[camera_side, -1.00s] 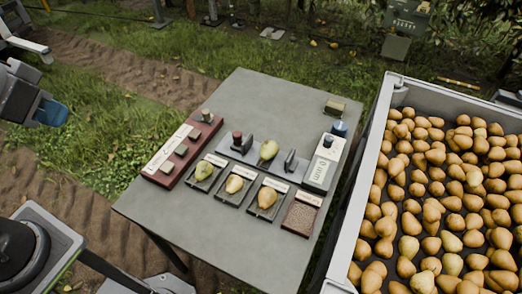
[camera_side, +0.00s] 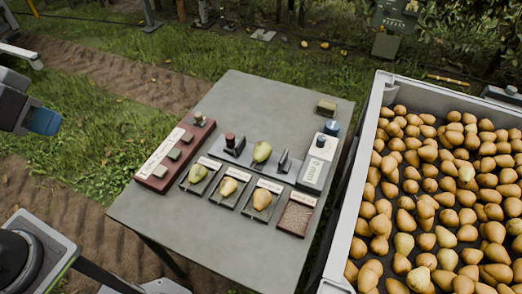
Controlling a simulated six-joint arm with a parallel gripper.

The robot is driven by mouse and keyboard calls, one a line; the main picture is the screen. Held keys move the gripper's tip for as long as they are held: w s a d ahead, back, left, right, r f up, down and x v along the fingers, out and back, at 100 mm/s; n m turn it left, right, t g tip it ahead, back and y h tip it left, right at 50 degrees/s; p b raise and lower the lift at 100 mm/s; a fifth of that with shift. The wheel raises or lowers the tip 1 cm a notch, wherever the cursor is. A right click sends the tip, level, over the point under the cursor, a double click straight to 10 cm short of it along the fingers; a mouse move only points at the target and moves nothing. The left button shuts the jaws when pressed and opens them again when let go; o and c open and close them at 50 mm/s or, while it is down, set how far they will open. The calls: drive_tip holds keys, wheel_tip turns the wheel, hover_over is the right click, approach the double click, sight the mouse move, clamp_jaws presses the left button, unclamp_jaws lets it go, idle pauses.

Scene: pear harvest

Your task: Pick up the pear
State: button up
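Several pears are on the grey table. A yellow-green pear (camera_side: 262,151) sits in a grey cradle device (camera_side: 234,154) between a dark red knob and an upright dark plate. Three more pears lie on small dark labelled trays in front: a greenish one (camera_side: 197,173), a pale yellow one (camera_side: 228,187) and a golden one (camera_side: 263,199). Many brown-yellow pears fill the big grey bin (camera_side: 347,235) at the right. Only part of my arm, with a blue cap, shows at the left edge, far from the pears. My gripper's fingers are not in view.
The table (camera_side: 215,245) also bears a red panel (camera_side: 160,170) with blocks, a white instrument box (camera_side: 316,165) with knobs, a small olive box (camera_side: 326,107) and a tray of grains (camera_side: 296,217). The table's front and back left are bare. Grass and soil surround it.

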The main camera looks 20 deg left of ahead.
drive_tip(key=o, duration=1.5)
drive_tip(key=shift+w+r, duration=0.1)
drive_tip(key=n+g+h, duration=0.4)
drive_tip(key=n+g, duration=0.2)
drive_tip(key=n, duration=1.2)
hover_over(261, 147)
drive_tip(key=a, duration=0.4)
wheel_tip(261, 147, down, 22)
drive_tip(key=shift+h, duration=0.3)
drive_tip(key=x, duration=0.7)
drive_tip(key=shift+f, duration=0.3)
drive_tip(key=shift+w+a+x, duration=0.1)
drive_tip(key=shift+a+x, duration=0.05)
drive_tip(key=shift+x, duration=1.25)
drive_tip(key=shift+w+a+x, duration=0.1)
drive_tip(key=shift+x, duration=1.3)
